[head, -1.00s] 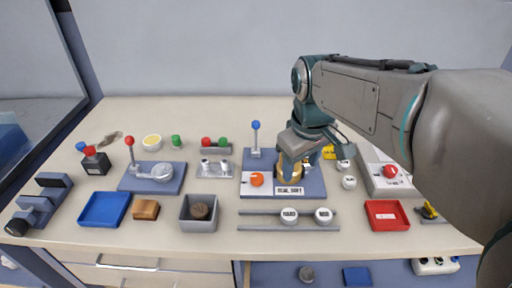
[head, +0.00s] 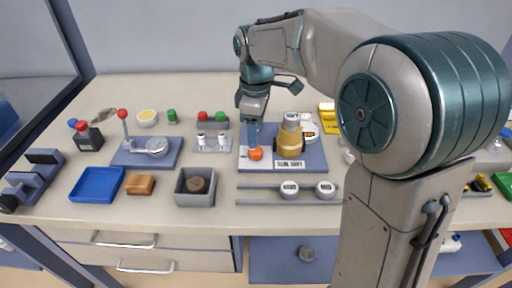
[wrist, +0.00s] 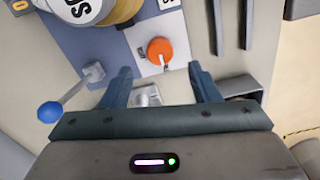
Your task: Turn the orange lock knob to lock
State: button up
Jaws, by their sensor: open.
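The orange lock knob (head: 255,154) sits on a white plate at the left part of the blue-grey fixture board (head: 315,161). In the wrist view the knob (wrist: 160,50) is a round orange disc with a pale pointer at its lower edge. My gripper (head: 251,138) points down just above and behind the knob in the head view. In the wrist view my gripper (wrist: 162,78) has its two blue fingers spread apart, with the knob beyond the tips and between their lines. Nothing is between the fingers. Whether the fingertips are at knob height I cannot tell.
A brass-coloured cylinder (head: 290,142) stands on the board right of the knob, close to my gripper. A blue-ball lever (wrist: 50,111) is left of the fingers in the wrist view. Rails with white knobs (head: 290,189) lie in front; a grey bin (head: 196,198) stands front left.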

aim_at(256, 150)
notch_tip(256, 150, down, 6)
jog(key=shift+f, duration=0.1)
jog(key=c, duration=1)
